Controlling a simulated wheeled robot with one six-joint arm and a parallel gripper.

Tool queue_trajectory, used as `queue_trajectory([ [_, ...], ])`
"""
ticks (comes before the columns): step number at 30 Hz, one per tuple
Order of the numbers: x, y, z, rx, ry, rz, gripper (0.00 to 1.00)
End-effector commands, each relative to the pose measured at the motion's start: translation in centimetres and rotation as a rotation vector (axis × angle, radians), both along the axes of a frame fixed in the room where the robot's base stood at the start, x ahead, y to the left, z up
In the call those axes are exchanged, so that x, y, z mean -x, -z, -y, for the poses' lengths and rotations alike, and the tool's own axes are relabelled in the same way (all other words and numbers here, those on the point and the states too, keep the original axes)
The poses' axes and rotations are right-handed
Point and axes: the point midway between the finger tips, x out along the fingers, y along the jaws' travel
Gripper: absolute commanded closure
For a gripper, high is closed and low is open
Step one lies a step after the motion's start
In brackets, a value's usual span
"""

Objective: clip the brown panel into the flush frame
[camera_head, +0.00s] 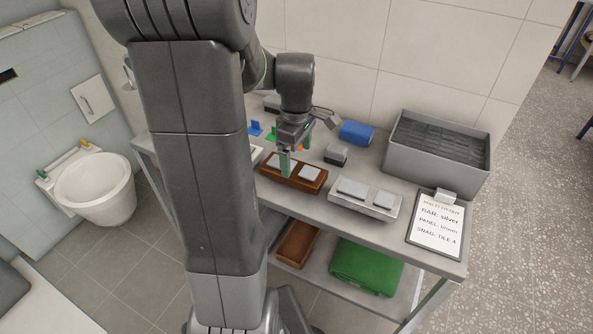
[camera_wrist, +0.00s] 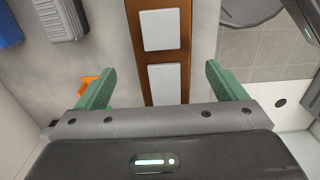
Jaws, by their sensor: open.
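The brown panel (camera_head: 308,185), with two pale buttons on its face, lies on the bench top. It also shows in the wrist view (camera_wrist: 156,58), running away from the gripper between the fingers. My gripper (camera_head: 288,163) is over the panel, pointing down. In the wrist view its green fingers (camera_wrist: 160,86) are wide apart, one on each side of the panel, with visible gaps and nothing held. A small dark slot (camera_head: 8,75) shows in the wall above the toilet at the left edge; I cannot tell whether it is the flush frame.
A silver panel (camera_head: 365,197) lies to the right, near a clipboard (camera_head: 438,225) reading "PANEL: brown". An orange piece (camera_wrist: 90,86) lies by the left finger. The toilet (camera_head: 97,190) is left.

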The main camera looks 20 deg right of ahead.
Motion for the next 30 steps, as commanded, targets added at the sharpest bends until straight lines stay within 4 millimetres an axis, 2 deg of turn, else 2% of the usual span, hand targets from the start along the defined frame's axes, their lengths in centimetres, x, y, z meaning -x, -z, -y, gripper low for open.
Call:
queue_trajectory([
  [6, 0.1, 3.5, -0.2, -0.003, -0.001, -0.005, 0.09],
  [9, 0.1, 4.4, -0.2, -0.002, -0.001, -0.003, 0.09],
  [17, 0.1, 4.7, -0.2, -0.001, -0.001, -0.002, 0.09],
  [25, 0.0, 4.6, -0.2, -0.001, -0.001, -0.002, 0.6],
  [26, 0.0, 4.6, -0.2, -0.001, -0.001, -0.002, 0.64],
  [30, 0.0, 4.6, -0.2, 0.0, -0.001, -0.001, 0.64],
])
